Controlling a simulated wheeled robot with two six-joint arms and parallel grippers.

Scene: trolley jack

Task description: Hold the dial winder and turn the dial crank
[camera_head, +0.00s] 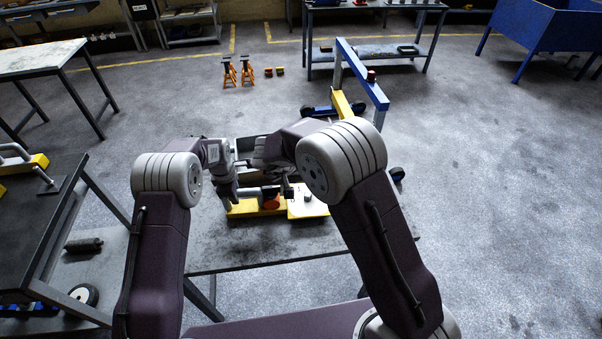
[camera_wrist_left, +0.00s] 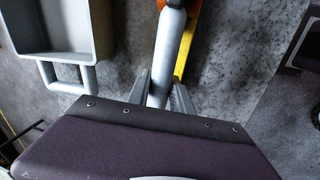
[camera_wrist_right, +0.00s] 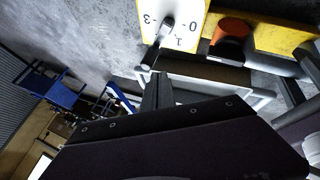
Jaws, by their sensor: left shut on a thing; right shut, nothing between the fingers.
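The dial winder is a yellow base (camera_head: 242,209) with an orange round part (camera_head: 270,201) and a grey handle (camera_wrist_left: 169,45). My left gripper (camera_wrist_left: 162,95) is shut on the handle, one finger on each side. A white dial plate (camera_head: 309,208) with numbers sits at the right end of the base. My right gripper (camera_wrist_right: 157,90) is shut and empty beside the plate's edge, near the crank; contact is unclear. My arms hide much of this in the head view.
The winder lies on a dark worktable (camera_head: 212,256). A grey tray with a handle (camera_wrist_left: 65,45) is close to my left gripper. A side table (camera_head: 22,228) stands at the left; a blue lifting frame (camera_head: 361,75) stands behind.

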